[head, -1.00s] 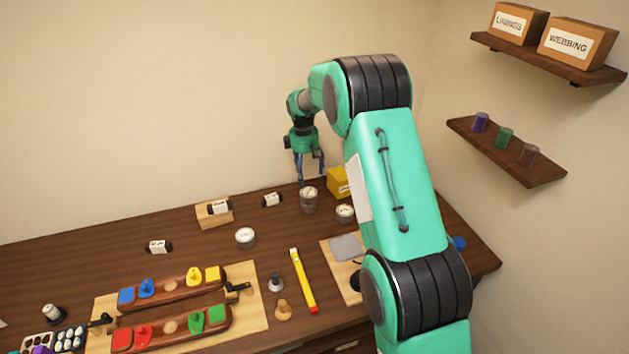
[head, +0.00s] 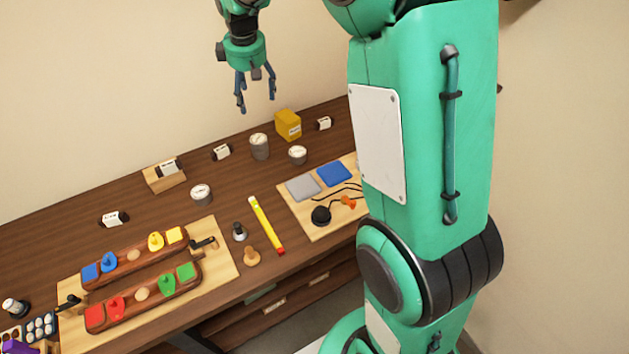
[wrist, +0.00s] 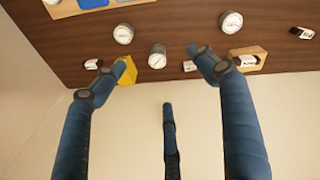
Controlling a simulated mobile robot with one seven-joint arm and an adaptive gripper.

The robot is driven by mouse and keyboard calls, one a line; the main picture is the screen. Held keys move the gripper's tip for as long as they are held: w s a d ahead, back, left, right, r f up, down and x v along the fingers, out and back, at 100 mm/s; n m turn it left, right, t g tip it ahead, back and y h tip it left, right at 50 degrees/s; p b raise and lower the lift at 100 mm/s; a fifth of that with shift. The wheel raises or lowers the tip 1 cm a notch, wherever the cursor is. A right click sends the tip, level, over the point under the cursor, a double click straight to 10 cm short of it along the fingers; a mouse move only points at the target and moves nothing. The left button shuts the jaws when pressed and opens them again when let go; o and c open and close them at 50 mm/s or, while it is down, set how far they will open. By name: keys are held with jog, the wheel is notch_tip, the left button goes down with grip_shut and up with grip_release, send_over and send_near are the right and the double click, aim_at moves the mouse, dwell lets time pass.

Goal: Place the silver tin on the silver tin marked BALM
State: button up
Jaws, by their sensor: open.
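Three silver tins with white lids stand on the bench; their lettering is too small to read, so I cannot tell which says BALM. The middle one (head: 260,148) looks taller, perhaps two stacked tins; I cannot tell. A shorter tin (head: 298,156) stands right of it, and another (head: 201,195) stands to the left, nearer the front. The wrist view shows the taller one (wrist: 157,57), the right one (wrist: 123,34) and the left one (wrist: 231,22). My gripper (head: 256,104) is open and empty, in the air above the taller tin and touching nothing.
A yellow box (head: 288,125) stands behind the tins. A wooden holder (head: 165,178) and small labelled bottles (head: 222,152) stand near the wall. A yellow stick (head: 266,225) and boards with coloured pieces lie in front. Bench is clear between the tins.

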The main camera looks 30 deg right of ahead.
jog(key=s+a+r+m+t, duration=0.15)
jog(key=s+r, duration=0.35)
jog(key=s, duration=0.6)
jog(key=s+a+r+m, duration=0.15)
jog(key=s+r, duration=0.35)
jog(key=s, duration=0.6)
jog(key=s+a+f+m+t, duration=0.1)
jog(key=s+f+m+t, duration=0.1)
jog(key=s, duration=1.8)
jog(key=shift+s+a+f+m+y, duration=0.25)
jog(key=shift+f+m, duration=0.25)
jog(key=shift+m, duration=0.6)
jog(key=shift+w+d, duration=0.1)
notch_tip(320, 180, down, 2)
jog(key=shift+f+b, duration=0.2)
jog(key=shift+b, duration=1)
